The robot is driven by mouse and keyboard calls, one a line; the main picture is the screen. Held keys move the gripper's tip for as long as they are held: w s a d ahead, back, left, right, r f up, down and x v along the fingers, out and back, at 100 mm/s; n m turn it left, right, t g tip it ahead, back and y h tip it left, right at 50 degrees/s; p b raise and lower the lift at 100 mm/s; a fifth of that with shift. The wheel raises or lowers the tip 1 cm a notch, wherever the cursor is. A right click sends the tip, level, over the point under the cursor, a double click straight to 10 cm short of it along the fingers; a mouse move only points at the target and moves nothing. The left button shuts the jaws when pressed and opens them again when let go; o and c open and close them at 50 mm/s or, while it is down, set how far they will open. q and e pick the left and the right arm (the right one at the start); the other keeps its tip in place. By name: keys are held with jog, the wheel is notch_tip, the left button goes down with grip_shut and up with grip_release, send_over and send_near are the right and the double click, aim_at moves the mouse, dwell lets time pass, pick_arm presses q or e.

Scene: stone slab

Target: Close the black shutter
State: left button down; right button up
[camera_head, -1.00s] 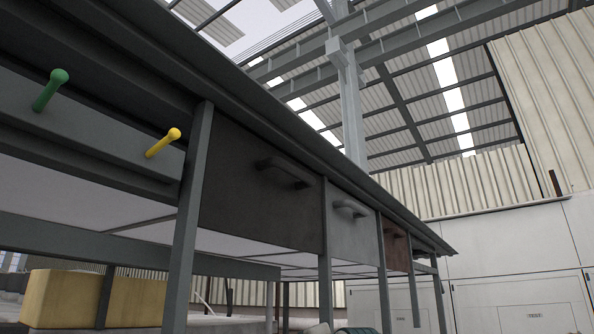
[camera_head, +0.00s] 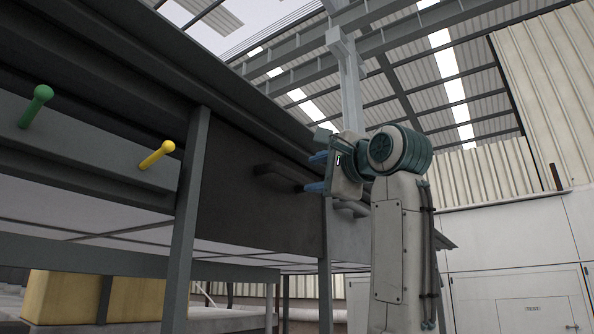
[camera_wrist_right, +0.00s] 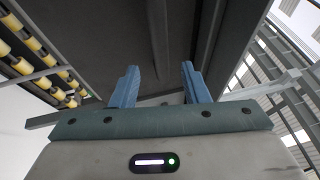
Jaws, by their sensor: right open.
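The black shutter (camera_head: 245,190) is a dark flat panel between two grey posts under the bench top in the head view. Its dark bar handle (camera_head: 283,172) sticks out from the panel's upper right part. My right gripper (camera_head: 312,172) is open, with its blue fingers pointing left at the handle's right end. I cannot tell whether they touch the handle. In the right wrist view the two blue fingers (camera_wrist_right: 160,80) are apart in front of a dark surface, with nothing clearly held between them. My left gripper is out of view.
A green peg (camera_head: 36,106) and a yellow peg (camera_head: 157,155) stick out of a rail at left. A grey panel (camera_head: 345,235) is right of the black shutter, partly behind my right arm. A grey post (camera_head: 185,225) stands left of the shutter. Yellow rollers (camera_wrist_right: 38,48) show in the wrist view.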

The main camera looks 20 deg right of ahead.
aim_at(299, 175)
jog(key=p+x, duration=0.1)
jog(key=x, duration=0.2)
jog(key=p+x, duration=0.2)
jog(key=x, duration=0.1)
jog(key=shift+s+a+r, duration=0.1)
jog(key=shift+a+r, duration=0.05)
jog(key=shift+r, duration=0.05)
jog(key=shift+w+a+f+p, duration=0.1)
jog(key=shift+w+p, duration=0.4)
jog(key=shift+w, duration=0.3)
jog(key=shift+s, duration=0.1)
grip_shut()
